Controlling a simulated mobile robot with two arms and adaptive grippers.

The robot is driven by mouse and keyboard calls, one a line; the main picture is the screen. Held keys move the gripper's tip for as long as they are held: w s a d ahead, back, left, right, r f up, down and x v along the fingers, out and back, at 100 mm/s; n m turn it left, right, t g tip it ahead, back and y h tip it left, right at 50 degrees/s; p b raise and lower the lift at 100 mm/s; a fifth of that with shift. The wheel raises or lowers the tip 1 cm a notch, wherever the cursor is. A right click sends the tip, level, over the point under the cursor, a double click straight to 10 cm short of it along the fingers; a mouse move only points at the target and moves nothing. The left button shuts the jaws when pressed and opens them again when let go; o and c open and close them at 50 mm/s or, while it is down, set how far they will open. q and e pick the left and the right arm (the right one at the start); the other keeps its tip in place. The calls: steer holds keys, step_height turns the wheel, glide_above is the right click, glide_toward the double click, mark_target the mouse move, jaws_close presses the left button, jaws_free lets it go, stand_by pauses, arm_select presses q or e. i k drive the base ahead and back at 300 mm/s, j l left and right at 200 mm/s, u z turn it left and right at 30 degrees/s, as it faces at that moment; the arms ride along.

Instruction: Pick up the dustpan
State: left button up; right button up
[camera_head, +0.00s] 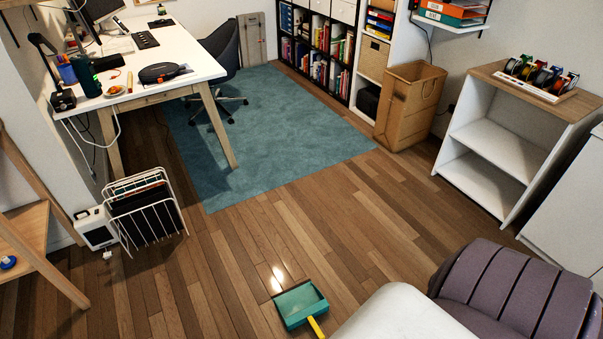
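The dustpan (302,304) lies on the wooden floor at the bottom middle of the head view. It has a teal-green pan and a yellow handle. The pan's open edge faces up and left in the picture. The handle points toward the bottom edge, and its end is cut off or hidden there. Neither my left nor my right gripper is in view, and nothing is touching the visible part of the dustpan.
A purple ribbed seat (520,290) fills the bottom right. A white wire rack (150,208) stands at the left, near a wooden shelf (30,235). A desk (190,58) and teal rug (265,130) are farther back. The floor left of and beyond the dustpan is clear.

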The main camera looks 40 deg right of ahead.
mark_target(300, 304)
steer(key=i+z, duration=0.25)
steer(key=i, duration=0.15)
steer(key=i+j+z, duration=0.55)
steer(key=i, duration=0.25)
steer(key=i+j+z, duration=0.1)
steer(key=z, duration=0.4)
steer(key=i+j+z, duration=0.25)
steer(key=z, duration=0.2)
steer(key=i+j+z, duration=0.2)
steer(key=z, duration=0.3)
steer(key=j+z, duration=0.3)
steer(key=z, duration=0.2)
steer(key=i+j+z, duration=0.1)
steer(key=j+z, duration=0.25)
steer(key=z, duration=0.15)
